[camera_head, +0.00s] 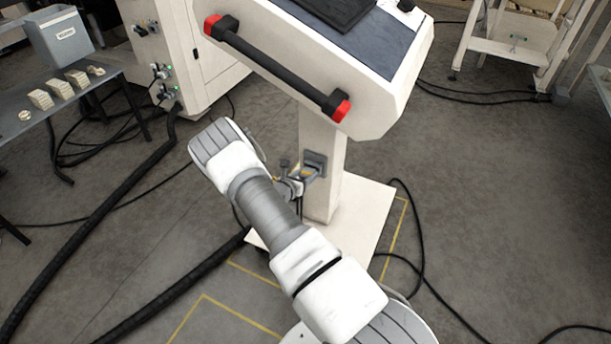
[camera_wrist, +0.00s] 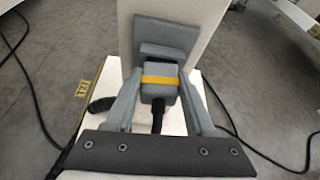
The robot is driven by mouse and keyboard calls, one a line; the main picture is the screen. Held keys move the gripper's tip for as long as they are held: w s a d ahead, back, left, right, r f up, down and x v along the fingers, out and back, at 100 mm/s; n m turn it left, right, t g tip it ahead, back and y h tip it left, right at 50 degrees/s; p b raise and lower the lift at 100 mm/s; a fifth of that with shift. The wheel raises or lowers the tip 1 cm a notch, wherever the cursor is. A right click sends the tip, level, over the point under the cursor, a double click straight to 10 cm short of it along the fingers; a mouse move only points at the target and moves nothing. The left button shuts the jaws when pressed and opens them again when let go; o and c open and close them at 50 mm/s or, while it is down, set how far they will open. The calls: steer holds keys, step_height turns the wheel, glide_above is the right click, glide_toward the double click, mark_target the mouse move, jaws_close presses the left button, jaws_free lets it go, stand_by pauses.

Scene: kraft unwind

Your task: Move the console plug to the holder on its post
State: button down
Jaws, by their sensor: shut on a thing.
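The console plug is a grey block with a yellow band (camera_wrist: 160,80) and a black cable (camera_wrist: 157,116) leaving its near end. My gripper (camera_wrist: 160,75) is shut on the plug, one finger on each side. The holder (camera_wrist: 166,35) is a grey plate with a small ledge on the pale post, straight beyond the plug. The plug's far end is at or very close to the ledge; I cannot tell whether it is seated. In the head view, the holder (camera_head: 316,160) is on the post (camera_head: 322,195), with my gripper (camera_head: 297,178) just left of it, partly hidden by my arm.
The console (camera_head: 370,85) with a red-ended black handle (camera_head: 275,65) overhangs the post. The post stands on a pale base plate (camera_head: 350,225). Black cables (camera_head: 424,240) lie on the floor at right, and a thick hose (camera_head: 100,200) at left. A side table (camera_head: 60,95) stands at far left.

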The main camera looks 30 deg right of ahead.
steer(key=shift+w, duration=0.1)
steer(key=shift+c, duration=0.9)
jaws_free()
steer(key=p+v, duration=0.5)
steer(key=v, duration=1.2)
steer(key=shift+s, duration=0.25)
steer(key=shift+r, duration=0.1)
